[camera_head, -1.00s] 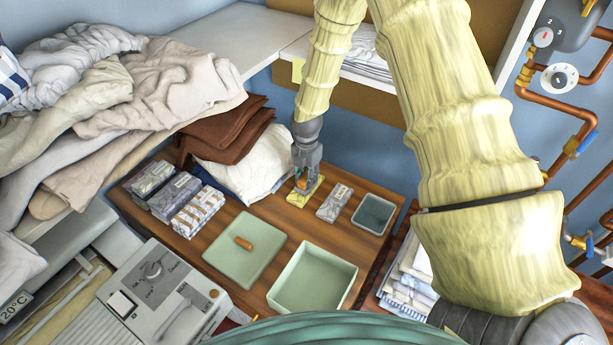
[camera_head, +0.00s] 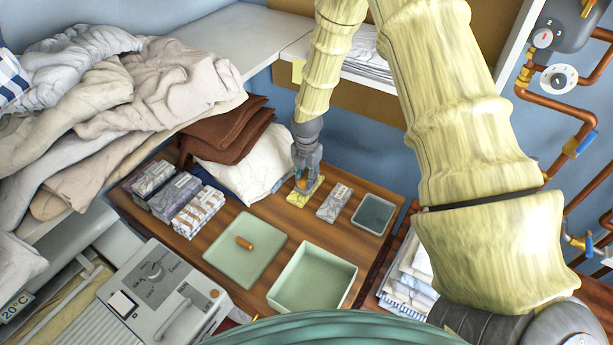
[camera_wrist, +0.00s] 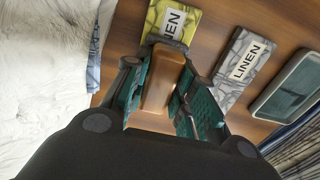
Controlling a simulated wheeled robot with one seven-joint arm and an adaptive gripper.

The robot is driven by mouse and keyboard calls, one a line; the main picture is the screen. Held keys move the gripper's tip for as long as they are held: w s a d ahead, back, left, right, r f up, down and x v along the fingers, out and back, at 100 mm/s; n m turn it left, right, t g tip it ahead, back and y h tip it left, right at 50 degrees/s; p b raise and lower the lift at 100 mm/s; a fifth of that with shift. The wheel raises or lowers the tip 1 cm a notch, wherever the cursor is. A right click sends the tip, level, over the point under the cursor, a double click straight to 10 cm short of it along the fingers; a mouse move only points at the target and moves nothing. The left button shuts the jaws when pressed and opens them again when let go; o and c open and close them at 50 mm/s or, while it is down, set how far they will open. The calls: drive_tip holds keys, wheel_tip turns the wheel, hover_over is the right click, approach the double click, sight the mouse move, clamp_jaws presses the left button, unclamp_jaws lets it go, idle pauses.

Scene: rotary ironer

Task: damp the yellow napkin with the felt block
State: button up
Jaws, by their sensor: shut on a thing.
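My gripper (camera_head: 302,182) is shut on the felt block, whose orange-brown handle (camera_wrist: 162,80) stands between the teal finger pads in the wrist view. The block's felt underside is hidden. The yellow napkin (camera_head: 301,198), folded with a white LINEN band, lies on the wooden table directly under my gripper. It also shows beyond the handle in the wrist view (camera_wrist: 156,26). The block is at or just over the napkin; I cannot tell whether they touch.
A grey folded napkin (camera_head: 333,203) and a grey tray (camera_head: 373,214) lie to the right. In front are a green lid (camera_head: 262,266) with a wooden knob and an open green box (camera_head: 340,287). White cloth (camera_head: 262,165) lies close to my gripper's left. Several banded packs (camera_head: 174,192) are farther left.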

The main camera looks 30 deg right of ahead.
drive_tip(key=shift+r+p, duration=2.25)
drive_tip(key=shift+r, duration=1.2)
